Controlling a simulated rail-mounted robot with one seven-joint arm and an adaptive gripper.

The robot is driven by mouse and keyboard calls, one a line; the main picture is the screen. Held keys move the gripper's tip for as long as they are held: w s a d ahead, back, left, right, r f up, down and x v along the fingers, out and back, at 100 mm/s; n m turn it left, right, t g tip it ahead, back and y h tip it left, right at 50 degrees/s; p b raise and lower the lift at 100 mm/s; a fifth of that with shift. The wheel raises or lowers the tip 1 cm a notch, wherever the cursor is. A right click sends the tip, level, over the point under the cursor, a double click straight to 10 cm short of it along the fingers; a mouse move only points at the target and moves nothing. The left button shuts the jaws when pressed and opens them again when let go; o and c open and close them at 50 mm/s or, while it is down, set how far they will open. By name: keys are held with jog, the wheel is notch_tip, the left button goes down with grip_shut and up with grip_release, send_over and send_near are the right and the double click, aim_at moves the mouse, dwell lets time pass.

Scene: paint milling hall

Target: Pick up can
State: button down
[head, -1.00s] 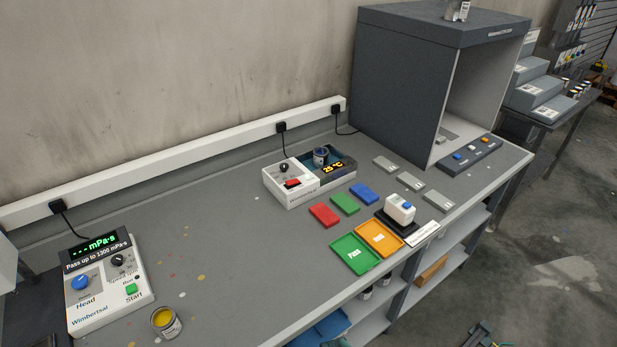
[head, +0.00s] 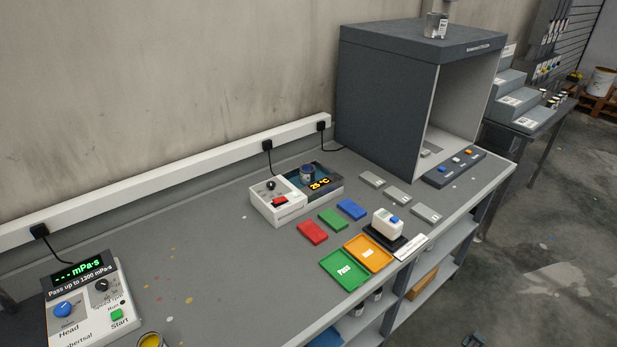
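An open can of yellow paint (head: 151,341) stands on the bench beside the viscometer (head: 88,302), cut off by the bottom edge of the picture. A small dark can (head: 307,174) sits in the heated bath (head: 333,188), whose display reads 25 °C. A metal can (head: 436,25) with a pale label stands on top of the grey light booth (head: 390,100).
Red (head: 312,232), green (head: 333,219) and blue (head: 351,209) blocks lie near a green tray (head: 343,283) and an orange tray (head: 385,262).

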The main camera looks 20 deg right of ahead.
dwell(0.3)
jog(key=shift+c, duration=1)
grip_release()
